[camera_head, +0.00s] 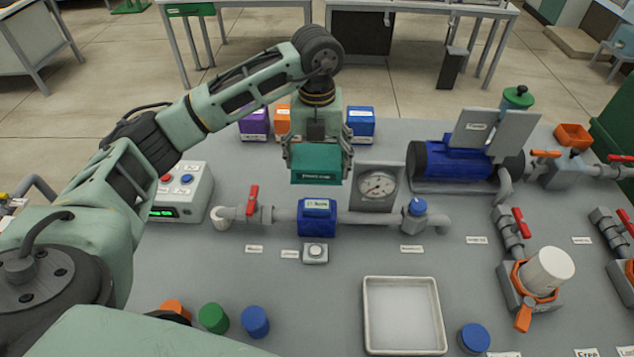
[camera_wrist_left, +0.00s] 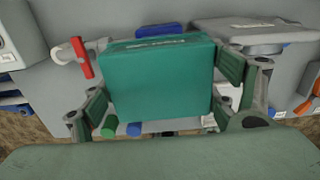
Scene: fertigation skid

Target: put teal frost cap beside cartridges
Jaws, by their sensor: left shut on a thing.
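The teal frost cap (camera_head: 316,163), a box-shaped block with a pale label, is held by my left gripper (camera_head: 318,150). In the left wrist view the teal block (camera_wrist_left: 160,82) sits between both finger pads. It appears above the grey bench, in front of a row of labelled boxes: a purple box (camera_head: 254,125), an orange box (camera_head: 282,122) and a blue box (camera_head: 361,124). My left gripper hides the middle of that row. I cannot tell whether these boxes or the coloured cylinders are the cartridges. My right gripper is out of view.
A pressure gauge (camera_head: 377,186) and a pipe with a blue block (camera_head: 317,217) stand close in front. A blue pump (camera_head: 450,160) is to the right. Orange, green (camera_head: 213,318) and blue (camera_head: 255,321) cylinders stand at the front left, and a white tray (camera_head: 404,350) at the front.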

